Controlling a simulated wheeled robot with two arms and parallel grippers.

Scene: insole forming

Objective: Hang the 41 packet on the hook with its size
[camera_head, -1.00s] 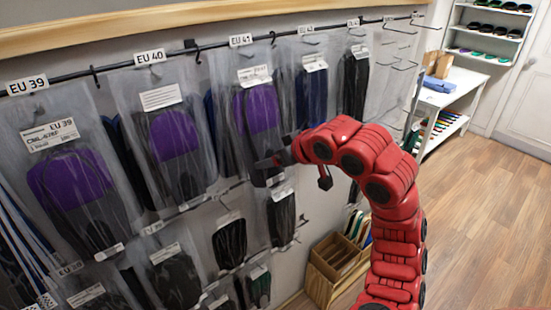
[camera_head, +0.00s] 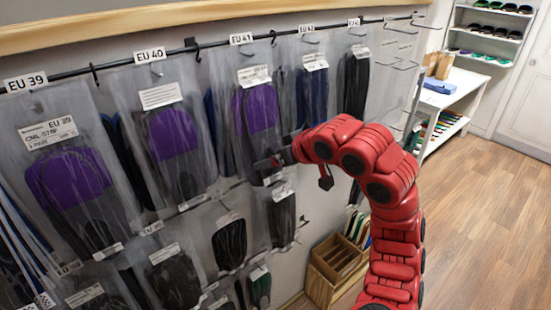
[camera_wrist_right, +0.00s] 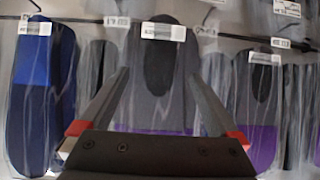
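A clear packet with a purple and black insole (camera_head: 258,110) hangs below the EU 41 tag (camera_head: 241,39) on the rail, with a white label at its top. My right gripper (camera_head: 268,163) is at this packet's lower part, seen side-on. In the right wrist view the two fingers (camera_wrist_right: 158,76) are spread apart, in front of a packet with a grey insole, dark oval and thin purple band (camera_wrist_right: 163,75). Its label is too blurred to read. I cannot tell whether the fingers touch it. My left gripper is not in view.
Purple packets hang at EU 39 (camera_head: 68,175) and EU 40 (camera_head: 175,135). More packets hang right of EU 41 and in a lower row (camera_head: 230,243). A wooden crate (camera_head: 337,262) stands on the floor. A white table (camera_head: 455,100) is at the back right. The floor at right is clear.

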